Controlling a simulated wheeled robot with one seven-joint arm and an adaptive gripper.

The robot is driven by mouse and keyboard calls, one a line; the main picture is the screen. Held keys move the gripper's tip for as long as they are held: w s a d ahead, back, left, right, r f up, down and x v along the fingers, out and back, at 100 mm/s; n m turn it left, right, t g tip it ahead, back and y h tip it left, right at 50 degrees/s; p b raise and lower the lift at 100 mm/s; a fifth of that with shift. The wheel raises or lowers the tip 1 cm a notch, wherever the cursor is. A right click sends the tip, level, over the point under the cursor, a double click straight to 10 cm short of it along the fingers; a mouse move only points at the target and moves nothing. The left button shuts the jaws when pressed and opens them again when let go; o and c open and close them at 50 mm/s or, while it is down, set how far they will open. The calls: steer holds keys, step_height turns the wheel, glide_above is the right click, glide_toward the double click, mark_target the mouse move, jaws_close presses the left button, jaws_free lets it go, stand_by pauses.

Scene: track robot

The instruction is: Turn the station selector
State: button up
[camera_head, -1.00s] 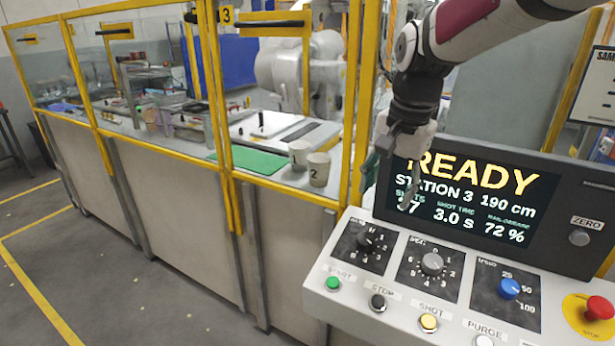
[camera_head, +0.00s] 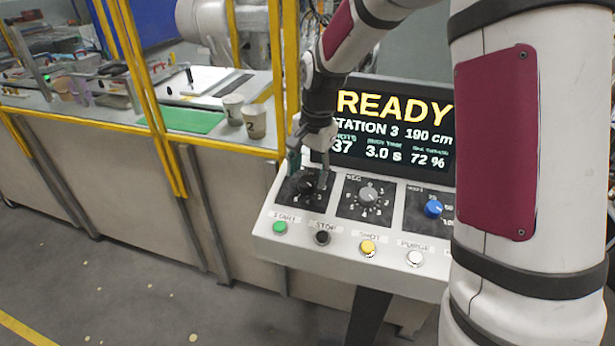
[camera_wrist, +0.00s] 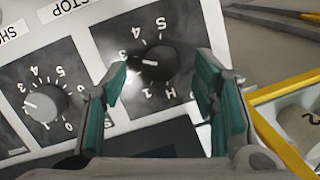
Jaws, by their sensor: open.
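The station selector is a black round knob (camera_wrist: 157,64) on a dark panel with a printed dial; it shows in the wrist view between my open fingers. Its white mark appears to point left, near the 3. In the head view the black knob (camera_head: 306,185) is partly hidden by my fingers. My gripper (camera_wrist: 163,74) is open, with one teal-padded finger on each side of the knob. I cannot tell whether either pad touches it. In the head view my gripper (camera_head: 308,168) points down over the panel. The display (camera_head: 385,125) reads READY, STATION 3.
A grey dial (camera_head: 368,193) and a blue knob (camera_head: 433,208) stand to the right. Green start (camera_head: 280,227), black stop (camera_head: 322,237), yellow shot (camera_head: 367,247) and white purge (camera_head: 415,258) buttons line the front. Cups (camera_head: 254,122) stand behind the yellow frame.

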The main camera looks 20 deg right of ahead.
mark_target(306, 184)
steer(key=shift+w+a+f, duration=0.1)
steer(key=shift+f, duration=1.05)
steer(key=c, duration=1.2)
steer(key=shift+o, duration=0.2)
